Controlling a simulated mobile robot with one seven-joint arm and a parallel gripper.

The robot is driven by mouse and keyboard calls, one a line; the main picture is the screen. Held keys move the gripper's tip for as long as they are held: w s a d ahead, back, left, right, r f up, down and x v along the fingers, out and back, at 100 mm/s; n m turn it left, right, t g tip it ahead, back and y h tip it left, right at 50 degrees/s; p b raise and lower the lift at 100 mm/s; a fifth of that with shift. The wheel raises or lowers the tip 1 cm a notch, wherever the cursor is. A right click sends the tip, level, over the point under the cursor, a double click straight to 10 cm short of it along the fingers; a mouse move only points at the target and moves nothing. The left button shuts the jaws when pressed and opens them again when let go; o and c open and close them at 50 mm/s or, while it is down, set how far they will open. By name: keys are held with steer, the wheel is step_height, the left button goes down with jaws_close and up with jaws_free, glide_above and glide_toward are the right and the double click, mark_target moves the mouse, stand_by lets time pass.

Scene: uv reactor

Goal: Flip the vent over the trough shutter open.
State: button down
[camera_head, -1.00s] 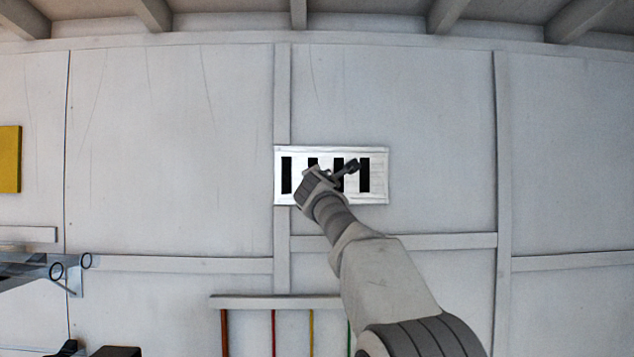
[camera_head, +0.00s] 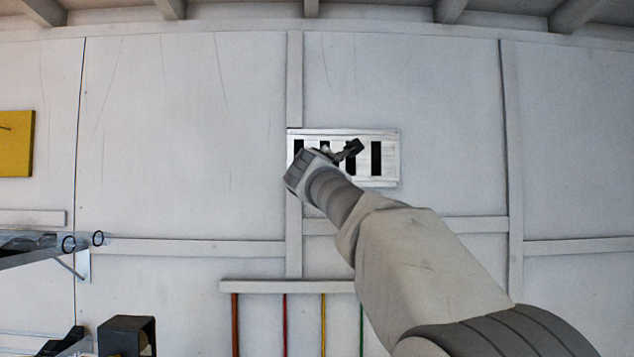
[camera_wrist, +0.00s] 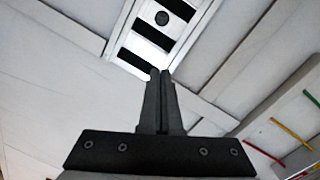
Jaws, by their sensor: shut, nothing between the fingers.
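The vent (camera_head: 391,158) is a bright metal panel with several dark vertical slots, set on the pale wall. It also shows in the wrist view (camera_wrist: 160,38), at the top, with a round dark knob-like spot between two slots. My gripper (camera_head: 352,149) is in front of the vent in the head view and covers part of its slots. In the wrist view my gripper (camera_wrist: 160,72) has its two fingers together and empty, with the tips over the vent's near end. I cannot tell whether the tips touch it.
The wall has raised pale battens (camera_head: 400,226) around the vent. Below it is a rail (camera_head: 280,286) with several coloured rods. At the left are a metal shelf (camera_head: 35,258), a yellow panel (camera_head: 15,145) and a dark box (camera_head: 127,336). The wall right of the vent is clear.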

steer(key=shift+s+f, duration=0.1)
steer(key=shift+s, duration=0.8)
